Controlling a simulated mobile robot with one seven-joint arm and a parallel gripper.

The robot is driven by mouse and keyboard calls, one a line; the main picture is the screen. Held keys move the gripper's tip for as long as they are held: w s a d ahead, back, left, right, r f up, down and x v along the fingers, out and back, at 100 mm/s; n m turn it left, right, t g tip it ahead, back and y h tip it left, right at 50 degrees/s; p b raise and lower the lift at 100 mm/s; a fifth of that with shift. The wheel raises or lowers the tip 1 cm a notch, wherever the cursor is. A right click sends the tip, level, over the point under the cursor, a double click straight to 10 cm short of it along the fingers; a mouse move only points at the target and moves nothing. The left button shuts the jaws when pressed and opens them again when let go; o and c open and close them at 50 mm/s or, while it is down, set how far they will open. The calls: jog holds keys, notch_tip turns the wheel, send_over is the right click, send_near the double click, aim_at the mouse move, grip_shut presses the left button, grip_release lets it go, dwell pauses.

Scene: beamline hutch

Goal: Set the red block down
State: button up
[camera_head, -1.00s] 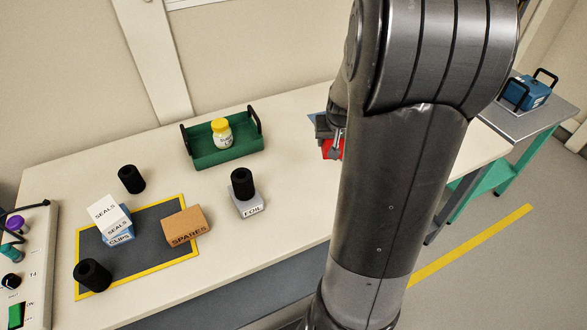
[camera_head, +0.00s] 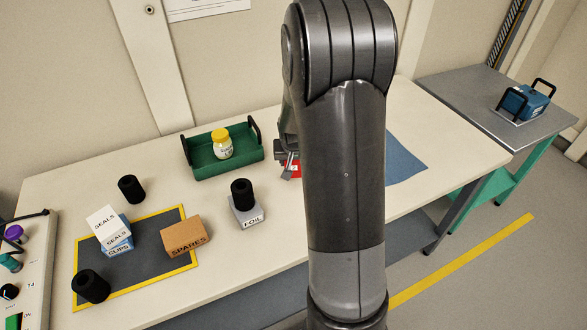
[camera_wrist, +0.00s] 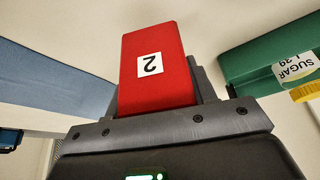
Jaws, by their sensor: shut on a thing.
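The red block (camera_wrist: 155,75) with a white "2" label is held between the fingers of my gripper (camera_wrist: 158,92) in the wrist view. In the head view, my gripper (camera_head: 288,165) is mostly hidden behind my arm, and only a small part of the red block (camera_head: 292,171) shows beside it. They are just right of the green tray (camera_head: 222,165). I cannot tell whether the block touches the table (camera_head: 300,215).
The green tray holds a yellow-lidded sugar jar (camera_head: 221,143). A blue mat (camera_head: 404,162) lies right of my arm.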

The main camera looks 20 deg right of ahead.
aim_at(293, 169)
jog(key=shift+f, duration=1.85)
jog(key=o, duration=1.2)
jog(key=shift+f, duration=0.15)
jog(key=shift+c, duration=0.2)
